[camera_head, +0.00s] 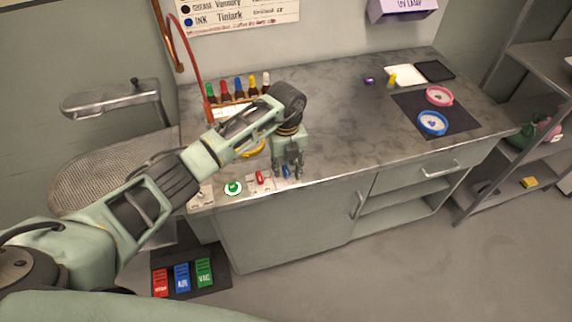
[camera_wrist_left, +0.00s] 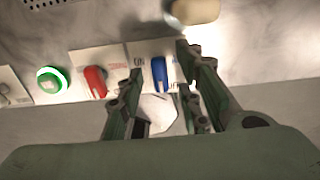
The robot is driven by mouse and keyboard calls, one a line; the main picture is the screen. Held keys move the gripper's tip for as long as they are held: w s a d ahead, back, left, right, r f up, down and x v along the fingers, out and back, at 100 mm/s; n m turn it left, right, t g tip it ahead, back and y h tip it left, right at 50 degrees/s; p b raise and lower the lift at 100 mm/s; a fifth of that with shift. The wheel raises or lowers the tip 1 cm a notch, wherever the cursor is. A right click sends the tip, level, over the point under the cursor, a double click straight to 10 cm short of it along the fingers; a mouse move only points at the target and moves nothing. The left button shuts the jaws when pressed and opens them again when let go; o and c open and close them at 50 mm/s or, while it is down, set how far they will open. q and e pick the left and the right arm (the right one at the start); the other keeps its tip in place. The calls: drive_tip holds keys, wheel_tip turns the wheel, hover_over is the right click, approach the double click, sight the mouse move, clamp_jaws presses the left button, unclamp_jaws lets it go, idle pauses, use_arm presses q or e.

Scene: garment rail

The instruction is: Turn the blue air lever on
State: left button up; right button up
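The blue air lever (camera_head: 286,171) sits on a white plate near the front edge of the grey counter, right of a red lever (camera_head: 260,177). In the left wrist view the blue lever (camera_wrist_left: 160,73) stands out between my fingers, beside the printed word ON on its left; the lettering on its right is partly hidden. My left gripper (camera_head: 288,172) points down over it, fingers spread apart on either side. The same left gripper (camera_wrist_left: 160,95) looks empty in the wrist view; I cannot tell whether a finger touches the lever. My right gripper is not seen.
A round green button (camera_head: 233,188) lies left of the red lever. Several coloured bottles (camera_head: 238,88) stand behind my left arm. Pink (camera_head: 439,96) and blue (camera_head: 433,123) round dishes rest on a dark mat at right. Foot pedals (camera_head: 182,277) lie on the floor.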

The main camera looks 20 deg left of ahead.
use_arm(q)
clamp_jaws()
idle(0.4)
